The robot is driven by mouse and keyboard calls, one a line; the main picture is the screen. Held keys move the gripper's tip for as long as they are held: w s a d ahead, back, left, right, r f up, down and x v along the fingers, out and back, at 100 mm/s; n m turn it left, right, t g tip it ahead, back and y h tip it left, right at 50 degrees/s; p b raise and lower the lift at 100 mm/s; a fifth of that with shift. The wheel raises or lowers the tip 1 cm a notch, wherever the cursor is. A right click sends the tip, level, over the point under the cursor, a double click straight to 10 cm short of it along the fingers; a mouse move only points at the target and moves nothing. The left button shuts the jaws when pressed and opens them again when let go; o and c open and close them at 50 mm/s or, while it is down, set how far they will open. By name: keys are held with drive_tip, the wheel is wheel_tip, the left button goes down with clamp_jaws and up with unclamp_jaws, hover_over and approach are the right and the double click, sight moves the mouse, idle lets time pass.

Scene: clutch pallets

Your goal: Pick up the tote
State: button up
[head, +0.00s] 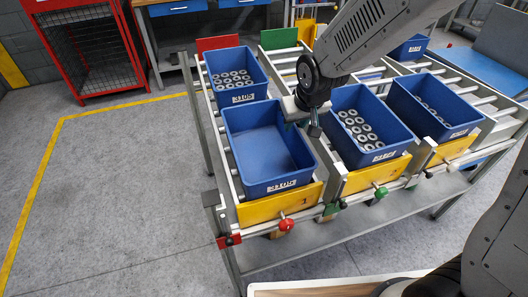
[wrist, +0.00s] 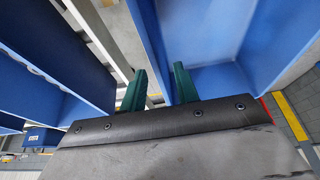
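An empty blue tote (head: 265,145) sits at the front of the left roller lane, against a yellow end stop (head: 280,206). My gripper (head: 312,124) is at its right wall, near the rim. In the wrist view, the two green fingers of my gripper (wrist: 158,72) are apart, with a blue tote wall (wrist: 150,38) running between them. I cannot tell whether either finger touches the wall. Another blue tote (head: 243,96), holding several metal rings, stands behind the empty one. A third tote with rings (head: 378,157) stands in the middle lane, just right of my gripper.
A fourth tote with rings (head: 462,132) stands in the right lane, and another blue tote (head: 410,49) farther back. A red knob (head: 286,225) and green knobs sit along the rack's front edge. A red mesh cage (head: 88,50) stands back left. The floor left of the rack is clear.

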hover_over(291, 148)
drive_tip(key=shift+s+d+x, duration=0.1)
drive_tip(key=shift+s+x, duration=0.1)
drive_tip(key=shift+x, duration=0.9)
drive_tip(key=shift+s+d+x, duration=0.15)
drive_tip(key=shift+x, duration=1)
drive_tip(key=shift+f, duration=0.15)
clamp_jaws()
drive_tip(key=shift+s+d, duration=0.1)
